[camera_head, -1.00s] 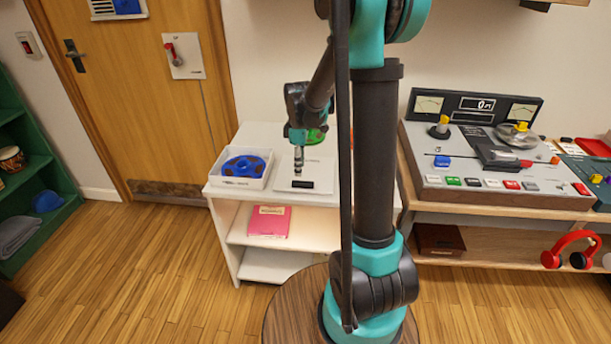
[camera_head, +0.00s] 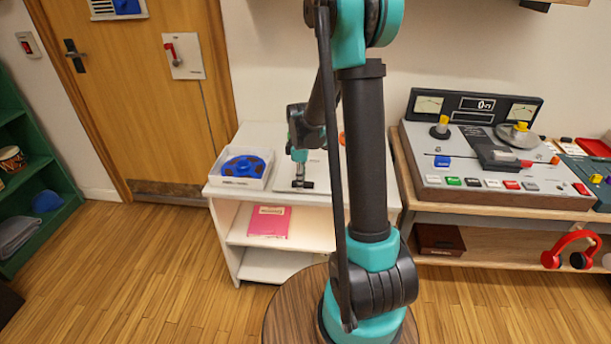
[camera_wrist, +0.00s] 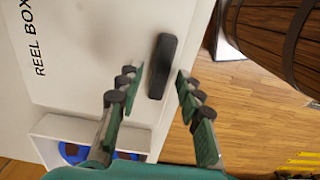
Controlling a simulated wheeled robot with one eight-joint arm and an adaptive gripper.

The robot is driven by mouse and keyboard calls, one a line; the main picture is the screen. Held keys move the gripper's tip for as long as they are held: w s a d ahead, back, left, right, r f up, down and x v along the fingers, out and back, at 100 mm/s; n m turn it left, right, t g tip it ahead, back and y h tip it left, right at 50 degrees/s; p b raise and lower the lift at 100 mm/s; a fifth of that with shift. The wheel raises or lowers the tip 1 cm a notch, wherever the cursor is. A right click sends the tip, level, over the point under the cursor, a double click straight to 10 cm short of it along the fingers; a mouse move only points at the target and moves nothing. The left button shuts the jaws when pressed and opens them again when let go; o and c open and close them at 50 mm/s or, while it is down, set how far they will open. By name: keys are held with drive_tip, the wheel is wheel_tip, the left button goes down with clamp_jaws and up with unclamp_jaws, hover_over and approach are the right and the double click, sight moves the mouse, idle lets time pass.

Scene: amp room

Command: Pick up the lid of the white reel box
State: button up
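The lid (camera_head: 317,172) is a flat white panel lying on the white shelf unit, right of the open white reel box (camera_head: 264,182). A blue reel (camera_head: 242,166) sits in the box. In the wrist view the lid (camera_wrist: 95,55) shows black "REEL BOX" lettering and a black bar handle (camera_wrist: 162,65). My gripper (camera_head: 302,181) is down at the handle. In the wrist view my gripper (camera_wrist: 160,82) is open, with one finger on each side of the handle. A gap shows on both sides. I cannot tell how far the fingertips are above the lid.
A pink folder (camera_head: 269,222) lies on the shelf below. A wooden door (camera_head: 150,95) and a green shelf (camera_head: 45,190) are to the left. The floor between is clear.

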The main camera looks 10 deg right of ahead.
clamp_jaws()
